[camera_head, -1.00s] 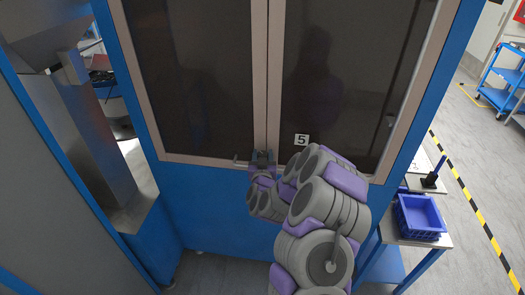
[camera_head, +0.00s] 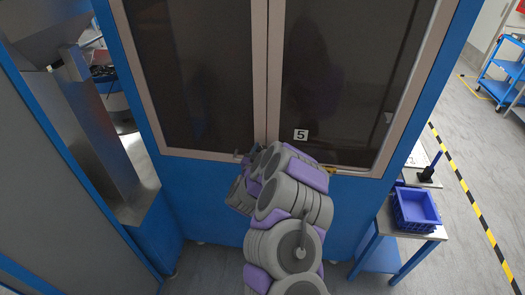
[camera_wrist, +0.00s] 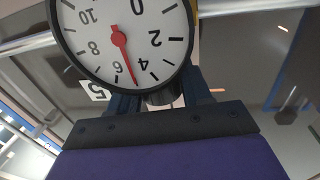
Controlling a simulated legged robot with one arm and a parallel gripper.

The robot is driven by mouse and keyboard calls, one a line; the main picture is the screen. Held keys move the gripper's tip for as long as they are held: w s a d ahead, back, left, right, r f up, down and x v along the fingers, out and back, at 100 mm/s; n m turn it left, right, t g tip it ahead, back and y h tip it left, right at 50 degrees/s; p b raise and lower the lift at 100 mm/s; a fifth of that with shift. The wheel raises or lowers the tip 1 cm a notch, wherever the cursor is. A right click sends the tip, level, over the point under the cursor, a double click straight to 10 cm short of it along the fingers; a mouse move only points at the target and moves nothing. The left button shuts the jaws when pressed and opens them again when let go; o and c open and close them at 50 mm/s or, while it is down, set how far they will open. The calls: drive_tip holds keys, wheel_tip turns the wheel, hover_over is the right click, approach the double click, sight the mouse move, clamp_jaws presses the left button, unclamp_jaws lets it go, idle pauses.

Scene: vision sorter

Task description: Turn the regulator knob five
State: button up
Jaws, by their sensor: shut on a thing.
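A round white gauge (camera_wrist: 140,25) with a black rim fills the upper left of the wrist view, its numbers upside down. Its red needle (camera_wrist: 128,58) points between 4 and 6. Below the gauge, the dark regulator knob (camera_wrist: 162,97) sits between my fingers, partly hidden. My gripper (camera_wrist: 162,102) is shut on it. In the head view my gripper (camera_head: 252,153) is at the lower frame of the cabinet doors, mostly hidden by my arm; gauge and knob cannot be made out there. A label "5" (camera_head: 301,134) is on the right door, just right of the gripper.
The blue cabinet (camera_head: 195,185) with dark glass doors stands directly ahead. A grey panel (camera_head: 50,190) stands close on the left. At right, a small table (camera_head: 385,232) holds a blue crate (camera_head: 416,226). Floor beyond it is open, with a yellow-black stripe (camera_head: 470,190).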

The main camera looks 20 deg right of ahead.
drive_tip(key=shift+w+r, duration=0.1)
drive_tip(key=shift+r, duration=0.2)
drive_tip(key=o, duration=0.7)
drive_tip(key=shift+o, duration=1.3)
drive_tip(key=shift+f, duration=0.15)
drive_tip(key=v, duration=1.7)
drive_tip(key=shift+a, duration=0.2)
drive_tip(key=shift+f, duration=0.1)
